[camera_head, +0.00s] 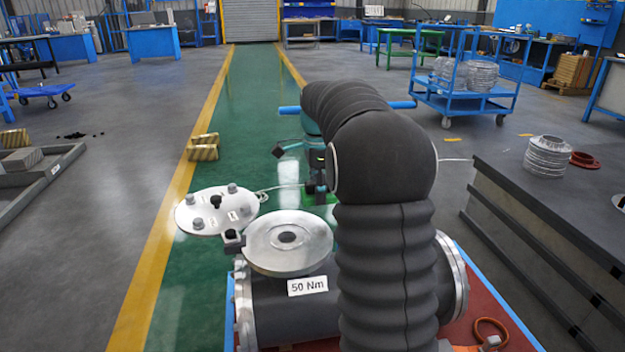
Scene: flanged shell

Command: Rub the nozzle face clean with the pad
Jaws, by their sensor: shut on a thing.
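The nozzle face (262,240) is a round silver flange with a dark central hole, facing up on a dark grey shell (275,318) with a "50 Nm" label. My gripper (318,192) is behind the nozzle face and slightly to its right, partly hidden by my dark sleeved arm. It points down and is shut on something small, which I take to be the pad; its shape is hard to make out. The gripper appears apart from the face. The face looks mostly clean at this size; any dirt is too small to tell.
A round silver cover (233,212) with several knobs is swung out left of the nozzle. A dark bench (560,245) with a ribbed silver part (547,157) stands at right. A blue cart (463,103) stands behind. The green lane (240,95) is largely clear.

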